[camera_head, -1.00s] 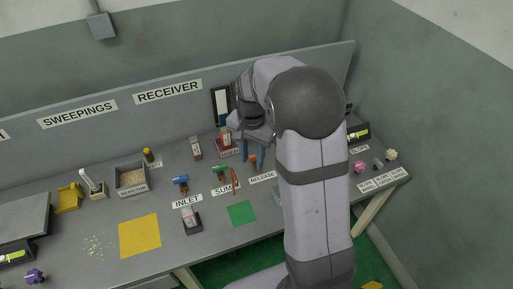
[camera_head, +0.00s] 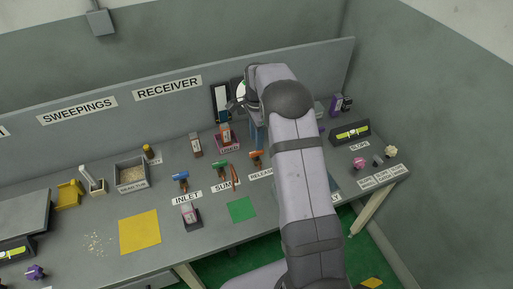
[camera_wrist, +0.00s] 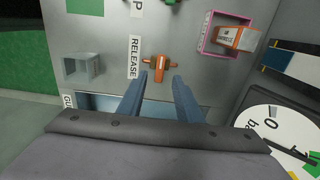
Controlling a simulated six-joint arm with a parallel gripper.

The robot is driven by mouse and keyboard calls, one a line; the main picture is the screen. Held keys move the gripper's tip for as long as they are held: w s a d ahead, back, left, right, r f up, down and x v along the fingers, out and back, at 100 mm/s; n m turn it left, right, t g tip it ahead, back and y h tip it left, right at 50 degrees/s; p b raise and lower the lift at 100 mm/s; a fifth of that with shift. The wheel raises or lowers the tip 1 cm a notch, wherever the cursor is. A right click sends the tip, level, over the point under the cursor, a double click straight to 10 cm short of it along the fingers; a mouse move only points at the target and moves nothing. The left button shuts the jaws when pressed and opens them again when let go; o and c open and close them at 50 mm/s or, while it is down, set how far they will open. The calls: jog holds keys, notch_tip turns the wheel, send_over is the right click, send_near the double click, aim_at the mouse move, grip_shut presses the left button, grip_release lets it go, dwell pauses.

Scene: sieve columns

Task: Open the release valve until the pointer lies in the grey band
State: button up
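The release valve has an orange handle (camera_head: 257,155) above the RELEASE label (camera_head: 261,174). In the wrist view the orange handle (camera_wrist: 158,62) lies just beyond my fingertips, crosswise to the fingers, with a short stub. My gripper (camera_wrist: 158,78) is open, its two blue fingers apart with nothing between them. In the head view my gripper (camera_head: 257,133) is behind the valve, partly hidden by my arm. A white round gauge (camera_wrist: 278,138) with a "0", "bar" and coloured patches is cut off at the wrist view's lower right.
A pink-framed holder (camera_wrist: 208,46) with an orange-labelled item is near the valve. The green SUMP handle (camera_head: 219,165) and blue INLET handle (camera_head: 180,177) stand to the left. A clear box (camera_wrist: 82,67) sits on the bench in the wrist view.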

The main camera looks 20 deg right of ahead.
aim_at(256, 153)
jog(key=shift+f, duration=2.8)
jog(key=shift+c, duration=0.6)
grip_shut()
